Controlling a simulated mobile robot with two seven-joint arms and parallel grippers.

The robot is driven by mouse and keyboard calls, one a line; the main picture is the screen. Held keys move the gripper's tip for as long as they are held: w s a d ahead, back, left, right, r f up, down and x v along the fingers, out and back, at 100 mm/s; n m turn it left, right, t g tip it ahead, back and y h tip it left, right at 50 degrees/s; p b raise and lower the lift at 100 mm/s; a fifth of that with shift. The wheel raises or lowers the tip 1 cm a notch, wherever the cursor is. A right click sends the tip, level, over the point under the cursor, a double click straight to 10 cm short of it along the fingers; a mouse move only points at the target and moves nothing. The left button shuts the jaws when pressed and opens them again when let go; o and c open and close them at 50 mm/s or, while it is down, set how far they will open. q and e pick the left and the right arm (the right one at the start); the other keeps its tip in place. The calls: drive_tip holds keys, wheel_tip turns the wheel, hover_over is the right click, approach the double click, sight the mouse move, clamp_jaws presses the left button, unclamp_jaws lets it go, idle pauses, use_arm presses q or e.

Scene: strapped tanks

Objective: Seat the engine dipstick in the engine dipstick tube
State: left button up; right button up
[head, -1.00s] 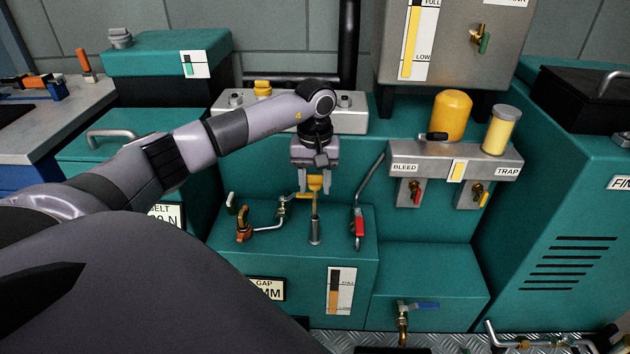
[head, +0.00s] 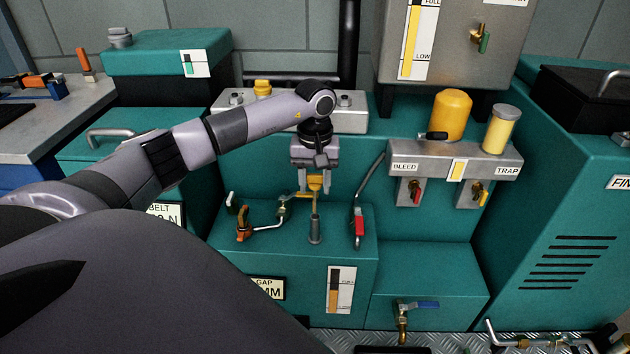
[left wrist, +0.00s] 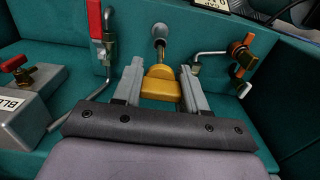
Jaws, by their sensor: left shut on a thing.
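The engine dipstick (head: 315,184) has a yellow handle, also seen in the left wrist view (left wrist: 161,86). My left gripper (head: 315,190) is shut on this handle, with one finger on each side of it. The dipstick points down, and its lower part lines up with the grey engine dipstick tube (head: 315,231), which stands on the teal engine block. The tube's mouth is covered by the dipstick, so I cannot tell how deep it sits. In the left wrist view the tube (left wrist: 159,33) is just beyond the handle. My right gripper is not in view.
A red-handled valve (head: 359,226) with a grey pipe stands close right of the tube. An orange-handled valve (head: 243,225) and a bent pipe stand to the left. A grey bracket (head: 455,160) with a yellow filter (head: 451,115) is at the right.

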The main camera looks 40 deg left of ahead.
sight(315, 213)
use_arm(q)
drive_tip(key=shift+f+b, duration=1.8)
drive_tip(key=shift+f, duration=0.9)
drive_tip(key=shift+f+b, duration=0.75)
drive_tip(key=shift+f, duration=0.4)
drive_tip(key=shift+f, duration=0.3)
drive_tip(key=shift+f+b, duration=0.4)
drive_tip(key=shift+b, duration=0.1)
drive_tip(key=o, duration=1.1)
drive_tip(key=shift+r, duration=0.15)
